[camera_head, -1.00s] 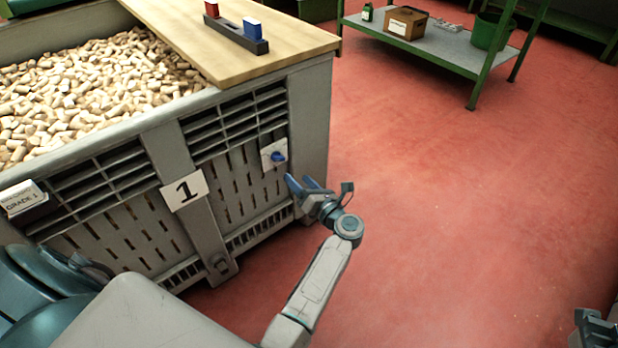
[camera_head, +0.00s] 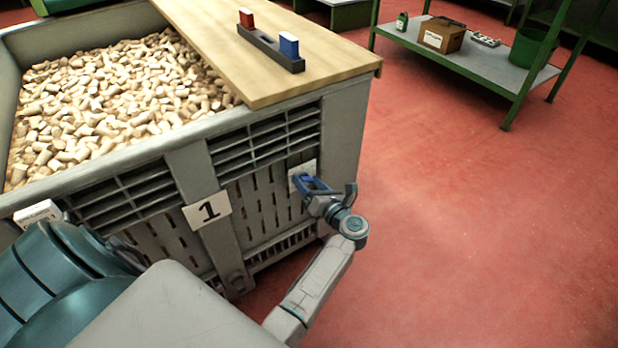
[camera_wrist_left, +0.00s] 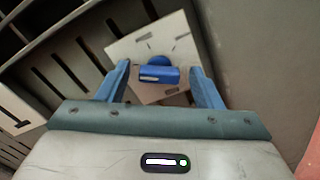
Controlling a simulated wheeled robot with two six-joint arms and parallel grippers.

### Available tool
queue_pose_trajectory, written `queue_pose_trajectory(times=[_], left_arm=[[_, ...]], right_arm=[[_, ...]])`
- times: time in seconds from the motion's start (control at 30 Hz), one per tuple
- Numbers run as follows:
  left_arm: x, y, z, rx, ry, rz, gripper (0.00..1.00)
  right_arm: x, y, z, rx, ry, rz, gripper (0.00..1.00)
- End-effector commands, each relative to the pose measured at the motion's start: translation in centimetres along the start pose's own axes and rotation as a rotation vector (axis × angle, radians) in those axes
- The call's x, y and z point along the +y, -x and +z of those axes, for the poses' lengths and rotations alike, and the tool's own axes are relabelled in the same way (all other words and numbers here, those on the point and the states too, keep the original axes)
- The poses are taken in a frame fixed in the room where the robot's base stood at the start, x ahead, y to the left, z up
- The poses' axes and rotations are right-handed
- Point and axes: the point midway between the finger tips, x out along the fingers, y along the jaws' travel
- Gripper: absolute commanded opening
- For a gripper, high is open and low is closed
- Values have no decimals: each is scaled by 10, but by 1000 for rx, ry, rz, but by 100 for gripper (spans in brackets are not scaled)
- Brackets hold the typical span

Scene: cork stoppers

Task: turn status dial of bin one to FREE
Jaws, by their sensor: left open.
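The grey bin (camera_head: 345,125) carries a white number 1 sign (camera_head: 208,210) on its front. Its status dial is a blue knob (camera_wrist_left: 160,75) on a white plate (camera_wrist_left: 125,50) with dark tick marks. A pale mark shows on the left part of the knob. I cannot read any lettering on the plate. My left gripper (camera_head: 313,183) is at the plate, which also shows behind it in the head view (camera_head: 297,168). Its blue fingers are open, one on each side of the knob, with gaps visible in the left wrist view. My right gripper is out of view.
The bin is full of corks (camera_head: 120,95). A wooden board (camera_head: 230,50) on it bears a dark holder with a red and a blue block (camera_head: 289,45). A green-framed bench (camera_head: 480,62) with a cardboard box (camera_head: 441,36) stands behind. Red floor to the right is clear.

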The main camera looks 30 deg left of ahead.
Motion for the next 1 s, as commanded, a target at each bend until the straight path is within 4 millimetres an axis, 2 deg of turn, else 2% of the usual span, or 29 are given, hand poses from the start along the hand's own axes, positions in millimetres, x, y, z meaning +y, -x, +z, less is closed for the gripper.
queue_pose_trajectory(times=[0.23,0.4,0.47,0.77,1.0], left_arm=[[0,0,0,0,0,0,58],[0,0,0,0,0,0,25],[0,0,0,0,0,0,15],[0,0,1,0,-24,-1,15],[1,0,2,1,-116,-1,15]], right_arm=[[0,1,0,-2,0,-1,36],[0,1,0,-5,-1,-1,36],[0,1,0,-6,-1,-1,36],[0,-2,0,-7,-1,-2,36],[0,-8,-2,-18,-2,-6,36]])
